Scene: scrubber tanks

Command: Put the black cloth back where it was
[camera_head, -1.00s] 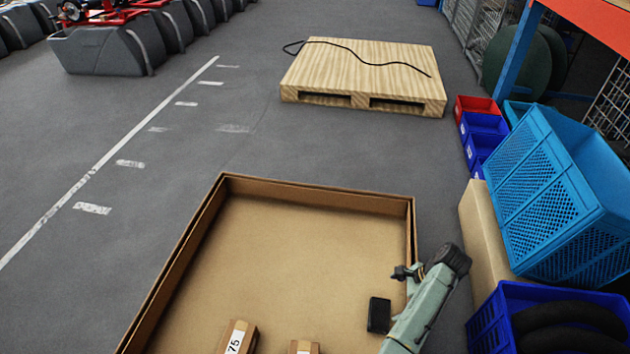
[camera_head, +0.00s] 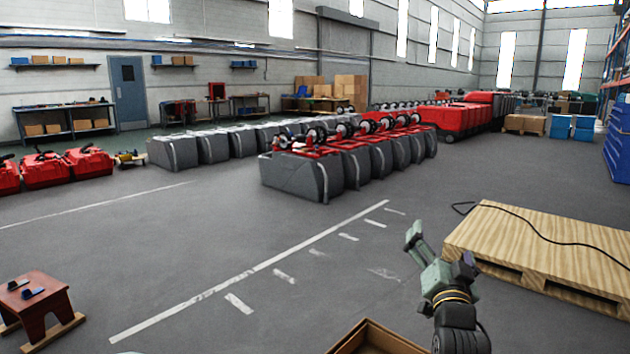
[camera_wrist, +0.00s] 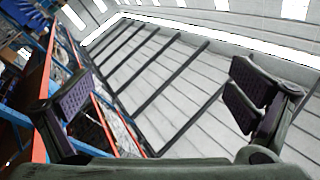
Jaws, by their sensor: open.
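I cannot make out a black cloth in either view now. My gripper (camera_wrist: 162,98) is open and empty in the wrist view, with its two dark fingers wide apart. Only ceiling, wall and racking show between and behind them. In the head view part of my arm stands at the lower right, in front of the pallet's left end. Small dark items (camera_head: 33,292) lie on a red-brown stool (camera_head: 38,312) at the lower left; they are too small to identify.
A wooden pallet (camera_head: 540,250) with a black cable (camera_head: 545,235) on it lies at the right. A cardboard box corner (camera_head: 375,338) shows at the bottom edge. Grey scrubber tanks (camera_head: 300,178) stand in rows farther back. The marked floor at centre left is clear.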

